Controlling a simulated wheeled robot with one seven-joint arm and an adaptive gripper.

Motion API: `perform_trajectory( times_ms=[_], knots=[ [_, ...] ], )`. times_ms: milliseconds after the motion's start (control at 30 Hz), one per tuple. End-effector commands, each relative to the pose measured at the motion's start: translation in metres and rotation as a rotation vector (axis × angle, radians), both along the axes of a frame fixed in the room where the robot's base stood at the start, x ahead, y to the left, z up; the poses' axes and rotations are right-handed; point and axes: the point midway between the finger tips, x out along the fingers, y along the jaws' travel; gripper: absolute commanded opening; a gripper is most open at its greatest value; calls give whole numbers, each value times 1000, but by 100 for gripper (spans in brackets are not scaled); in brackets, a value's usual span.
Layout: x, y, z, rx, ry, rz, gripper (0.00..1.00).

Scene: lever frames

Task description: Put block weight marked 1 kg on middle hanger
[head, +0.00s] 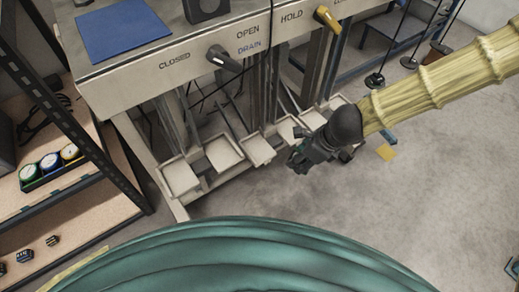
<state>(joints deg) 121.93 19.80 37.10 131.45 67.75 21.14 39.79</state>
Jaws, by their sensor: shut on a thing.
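My gripper (298,160), dark and seen from above, reaches in from the right to the front of the row of pale hanger trays. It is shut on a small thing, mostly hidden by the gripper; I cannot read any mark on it. The middle tray (258,152) of the row looks empty and lies just left of my gripper. Two more empty-looking trays, the far left one (180,177) and the second one (223,152), are further left. The trays to the right are partly hidden behind my gripper.
Small dark blocks with pale marks (25,255) lie on a wooden shelf at lower left. Round, coloured-rim pieces (49,163) sit in a holder above them. A grey lever (222,58) and a yellow lever (327,18) jut from the cabinet.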

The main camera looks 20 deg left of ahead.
Motion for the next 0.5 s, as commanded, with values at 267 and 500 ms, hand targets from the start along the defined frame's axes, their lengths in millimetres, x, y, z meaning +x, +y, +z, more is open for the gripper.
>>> perform_trajectory(
  times_ms=[267,500],
  knots=[
    [-4,2,-7,2,-1,-34,0],
    [9,31,-11,0,-2,-37,0]
  ],
)
